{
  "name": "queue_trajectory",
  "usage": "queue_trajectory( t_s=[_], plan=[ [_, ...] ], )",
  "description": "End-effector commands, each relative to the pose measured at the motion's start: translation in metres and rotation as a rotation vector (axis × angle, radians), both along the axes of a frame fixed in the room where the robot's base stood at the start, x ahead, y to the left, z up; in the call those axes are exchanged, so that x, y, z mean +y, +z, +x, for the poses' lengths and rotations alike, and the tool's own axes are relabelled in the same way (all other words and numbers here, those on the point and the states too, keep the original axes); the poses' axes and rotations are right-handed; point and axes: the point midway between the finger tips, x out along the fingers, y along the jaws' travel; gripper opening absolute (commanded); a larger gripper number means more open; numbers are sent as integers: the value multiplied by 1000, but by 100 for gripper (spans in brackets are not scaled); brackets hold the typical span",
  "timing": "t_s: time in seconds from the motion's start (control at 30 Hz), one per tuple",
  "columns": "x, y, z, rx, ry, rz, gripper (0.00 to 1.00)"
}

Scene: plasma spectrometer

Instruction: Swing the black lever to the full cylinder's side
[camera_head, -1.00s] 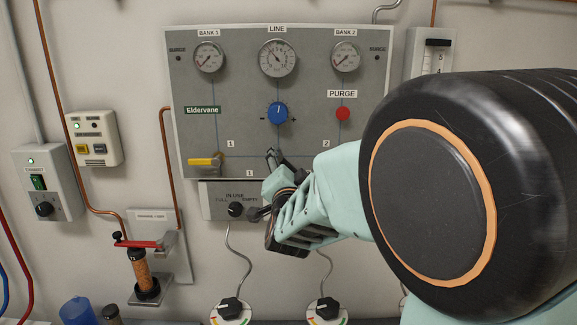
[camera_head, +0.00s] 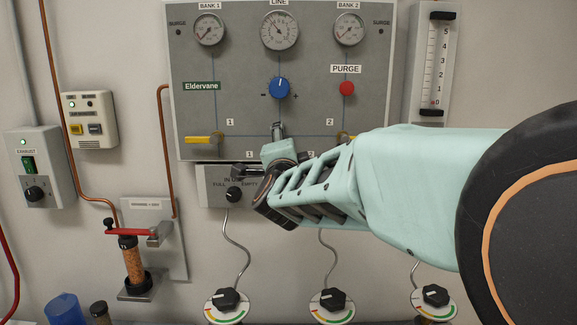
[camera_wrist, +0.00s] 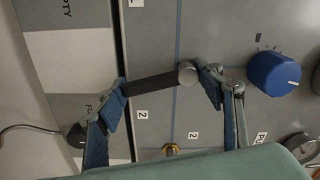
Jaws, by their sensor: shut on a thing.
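The black lever (camera_wrist: 155,83) shows in the wrist view on the grey panel, running from a round silver pivot (camera_wrist: 188,75) to one fingertip, slightly tilted. My gripper (camera_wrist: 166,92) is shut on it, with one blue-padded finger at its free end and the other beside the pivot. In the head view my gripper (camera_head: 258,153) is at the panel's lower edge and hides most of the lever. In the wrist view, lettered plates (camera_wrist: 75,55) read partly "PTY" and "F".
The panel (camera_head: 230,110) carries gauges, a blue knob (camera_head: 279,88), a red purge button (camera_head: 347,88) and a yellow handle (camera_head: 202,140). A flow tube (camera_head: 432,65) is at upper right. A red-handled cartridge fitting (camera_head: 133,235) is at lower left. Black valve knobs (camera_head: 226,299) are below.

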Motion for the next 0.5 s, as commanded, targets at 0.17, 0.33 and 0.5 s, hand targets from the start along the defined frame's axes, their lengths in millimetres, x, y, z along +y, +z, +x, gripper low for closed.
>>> queue_trajectory(
  t_s=[0.17, 0.33, 0.5],
  plan=[
    [4, -10, 0, 1, -2, 171, 18],
    [10, -9, 0, 2, -2, 333, 18],
    [15, -8, 0, 4, -1, 493, 18]
  ],
)
